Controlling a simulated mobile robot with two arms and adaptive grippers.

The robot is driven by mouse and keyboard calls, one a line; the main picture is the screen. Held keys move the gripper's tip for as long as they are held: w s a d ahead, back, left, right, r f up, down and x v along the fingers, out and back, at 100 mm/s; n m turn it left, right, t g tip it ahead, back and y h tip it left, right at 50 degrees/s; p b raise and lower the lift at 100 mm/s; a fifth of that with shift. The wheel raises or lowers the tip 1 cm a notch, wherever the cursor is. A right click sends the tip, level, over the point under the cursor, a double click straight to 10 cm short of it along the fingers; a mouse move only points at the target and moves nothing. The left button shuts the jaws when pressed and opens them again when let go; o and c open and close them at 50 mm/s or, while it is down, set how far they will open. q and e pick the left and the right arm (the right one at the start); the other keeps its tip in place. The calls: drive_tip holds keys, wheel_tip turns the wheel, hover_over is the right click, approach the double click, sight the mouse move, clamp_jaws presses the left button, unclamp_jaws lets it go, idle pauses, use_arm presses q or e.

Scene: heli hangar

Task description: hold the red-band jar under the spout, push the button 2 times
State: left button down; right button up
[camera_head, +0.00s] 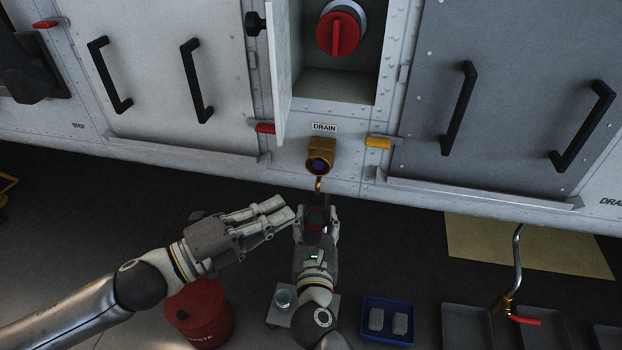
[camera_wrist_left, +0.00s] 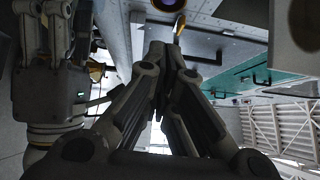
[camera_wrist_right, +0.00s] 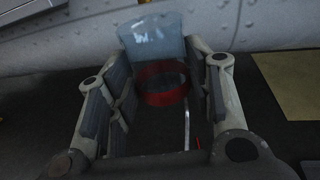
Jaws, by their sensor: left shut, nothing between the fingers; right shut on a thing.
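The brass drain fitting (camera_head: 320,152), with a dark purple round button face (camera_head: 318,166), sits on the panel below the DRAIN label. Its thin spout (camera_head: 318,185) points down. My right gripper (camera_head: 318,218) is shut on the red-band jar (camera_head: 316,212) just below the spout. In the right wrist view the clear jar (camera_wrist_right: 158,40) with its red band (camera_wrist_right: 160,85) stands between the fingers. My left gripper (camera_head: 284,210) is shut and empty, left of the jar and below the fitting. In the left wrist view the fitting (camera_wrist_left: 168,4) and spout (camera_wrist_left: 179,24) show above the shut fingertips (camera_wrist_left: 168,48).
An open compartment door (camera_head: 280,75) juts out above the fitting, beside a red knob (camera_head: 340,33).

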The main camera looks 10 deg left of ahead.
sight(319, 162)
use_arm(q)
drive_tip(key=w+d, duration=0.4)
drive_tip(key=w, duration=0.4)
drive_tip(key=shift+w+d+r, duration=0.15)
drive_tip(key=shift+w+r, duration=0.15)
idle(0.3)
